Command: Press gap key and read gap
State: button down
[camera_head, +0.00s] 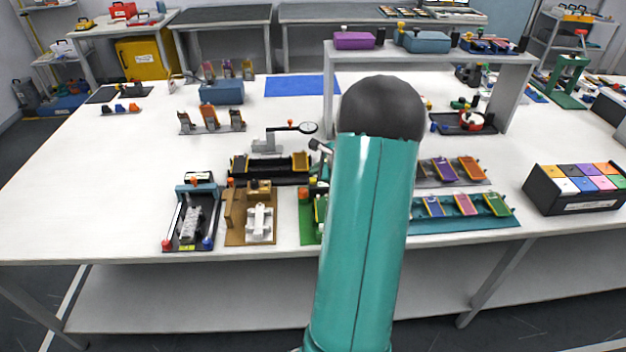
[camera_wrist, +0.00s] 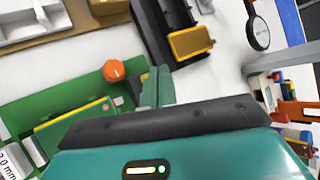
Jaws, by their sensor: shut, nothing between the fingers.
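A green fixture (camera_wrist: 75,98) lies at the left in the wrist view, with an orange round knob (camera_wrist: 114,70) on it. A green block with a yellow edge (camera_wrist: 75,128) sits on the fixture, and a white label (camera_wrist: 10,165) reading "0 mm" at its visible end is cut off by the frame's left edge. My gripper (camera_wrist: 157,84) is shut and empty, its fingers just right of the knob and apart from it in the picture. I cannot tell which part is the gap key, and no gap reading is legible. In the head view the green fixture (camera_head: 306,222) is partly hidden by my arm.
A black fixture with yellow blocks (camera_wrist: 190,42) stands just beyond the fingers. A tan fixture (camera_head: 236,217) and a black-based frame (camera_head: 176,241) stand left of the green one. A teal tray (camera_head: 470,225) lies right of my arm.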

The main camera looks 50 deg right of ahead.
jog(key=shift+r, duration=2.3)
jog(key=w+a+r+n+g+y, duration=0.1)
jog(key=a+r+n, duration=0.35)
jog(key=a, duration=0.55)
jog(key=w+a+r+n+g+y, duration=0.1)
jog(key=a+r+n, duration=0.35)
jog(key=a, duration=0.55)
jog(key=w+a+r+n+g+y, duration=0.1)
jog(key=a+r+n, duration=0.35)
jog(key=a, duration=0.65)
jog(key=s+a+r+n+h, duration=0.1)
jog(key=s+a+r+n, duration=0.1)
jog(key=s+a+n, duration=1.3)
jog(key=s+a, duration=0.1)
jog(key=a, duration=0.1)
jog(key=shift+a+g+h, duration=0.3)
jog(key=shift+a+h, duration=0.05)
jog(key=shift+h, duration=0.05)
